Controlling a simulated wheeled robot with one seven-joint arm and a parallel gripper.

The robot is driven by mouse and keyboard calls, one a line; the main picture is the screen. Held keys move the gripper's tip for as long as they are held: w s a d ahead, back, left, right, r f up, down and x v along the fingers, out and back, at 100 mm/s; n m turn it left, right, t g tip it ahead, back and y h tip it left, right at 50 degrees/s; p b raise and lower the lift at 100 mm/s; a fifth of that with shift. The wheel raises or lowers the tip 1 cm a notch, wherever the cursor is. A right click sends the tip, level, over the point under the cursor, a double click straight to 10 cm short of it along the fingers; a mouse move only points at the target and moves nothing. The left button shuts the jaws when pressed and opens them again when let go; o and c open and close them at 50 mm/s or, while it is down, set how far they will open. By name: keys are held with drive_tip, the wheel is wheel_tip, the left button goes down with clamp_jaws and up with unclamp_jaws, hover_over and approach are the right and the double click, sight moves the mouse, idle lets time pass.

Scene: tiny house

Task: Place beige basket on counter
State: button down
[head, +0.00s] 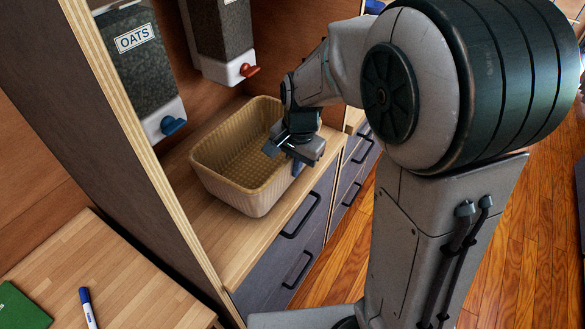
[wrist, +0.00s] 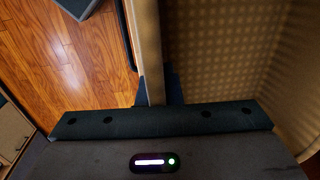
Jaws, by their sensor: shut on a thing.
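The beige basket (head: 239,157) is on the wooden counter (head: 238,239), below the dispensers, with its open top facing up. It looks level, and its near side is close to the counter's front edge. My gripper (head: 285,151) is shut on the basket's right-hand rim. In the wrist view, the rim of the basket (wrist: 147,50) runs between the fingers of my gripper (wrist: 157,88), with the woven inside to the right and the floor to the left. I cannot tell whether the whole base touches the counter.
An oats dispenser (head: 134,57) with a blue knob and another dispenser (head: 222,38) with a red knob hang above the counter. Drawers (head: 287,235) with dark handles are below. A wooden table (head: 120,282) at lower left holds a blue marker (head: 88,308) and a green item (head: 20,308).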

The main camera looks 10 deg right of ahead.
drive_tip(key=shift+w+a+f, duration=0.1)
drive_tip(key=shift+a+f, duration=0.05)
drive_tip(key=shift+f, duration=0.75)
drive_tip(key=shift+f, duration=0.1)
drive_tip(key=c, duration=1.6)
unclamp_jaws()
drive_tip(key=shift+f, duration=0.1)
wheel_tip(320, 180, up, 12)
drive_tip(key=d, duration=0.1)
drive_tip(key=s+d+f+n+t, duration=0.1)
drive_tip(key=s+d+n, duration=0.2)
drive_tip(key=s, duration=0.4)
drive_tip(key=s+d+f+n+t+h, duration=0.1)
drive_tip(key=s+d+n, duration=0.3)
drive_tip(key=s+d, duration=0.2)
drive_tip(key=shift+s+n, duration=0.3)
drive_tip(key=shift+s, duration=0.95)
